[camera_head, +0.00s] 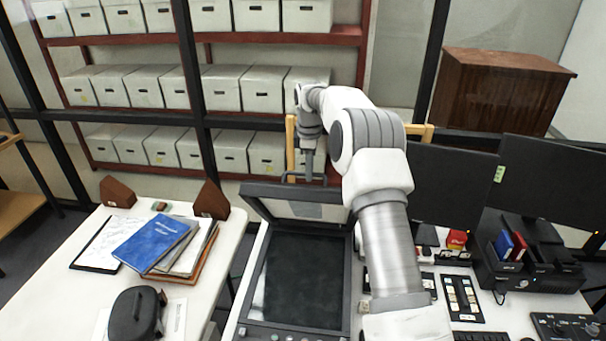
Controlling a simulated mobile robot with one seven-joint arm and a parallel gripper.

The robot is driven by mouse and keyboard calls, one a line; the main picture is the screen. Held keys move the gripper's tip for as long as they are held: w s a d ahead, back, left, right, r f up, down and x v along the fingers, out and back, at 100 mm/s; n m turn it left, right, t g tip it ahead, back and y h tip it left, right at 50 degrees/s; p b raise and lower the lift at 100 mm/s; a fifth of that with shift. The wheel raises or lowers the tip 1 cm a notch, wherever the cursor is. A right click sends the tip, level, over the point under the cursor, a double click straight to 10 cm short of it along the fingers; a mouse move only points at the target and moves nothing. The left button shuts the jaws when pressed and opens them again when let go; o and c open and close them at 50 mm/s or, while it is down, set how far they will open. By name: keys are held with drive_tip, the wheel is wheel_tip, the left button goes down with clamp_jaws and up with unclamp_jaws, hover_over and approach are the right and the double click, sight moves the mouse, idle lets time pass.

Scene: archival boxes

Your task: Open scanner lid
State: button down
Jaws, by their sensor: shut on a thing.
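The flatbed scanner (257,330) stands on the desk in the lower middle of the head view. Its dark glass bed (302,282) shows. The scanner lid (310,209), with a dark rim and a pale underside, is tilted up at the back of the bed, hinged on the far side. My gripper (308,174) points down at the lid's upper edge and is shut, it seems on that edge or its handle. My arm hides the right part of the lid, and the fingertips are small and partly hidden.
A white table at left holds a blue book (156,242), papers and a black case (136,313). Dark monitors (449,196) stand close to the right of my arm. A small card tray (461,298) lies on the right desk. Shelves of archival boxes (232,88) stand behind.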

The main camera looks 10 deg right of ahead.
drive_tip(key=shift+w+d+f+p, duration=0.1)
drive_tip(key=shift+w+d+p, duration=0.2)
drive_tip(key=shift+w+d, duration=0.25)
drive_tip(key=shift+w+a, duration=0.1)
drive_tip(key=c, duration=0.9)
unclamp_jaws()
drive_tip(key=shift+w+f, duration=0.1)
drive_tip(key=shift+w, duration=0.15)
drive_tip(key=shift+o, duration=0.2)
drive_tip(key=shift+a+r, duration=0.1)
drive_tip(key=shift+r, duration=0.15)
wheel_tip(320, 180, up, 12)
drive_tip(key=shift+s+a, duration=0.15)
drive_tip(key=shift+s, duration=0.25)
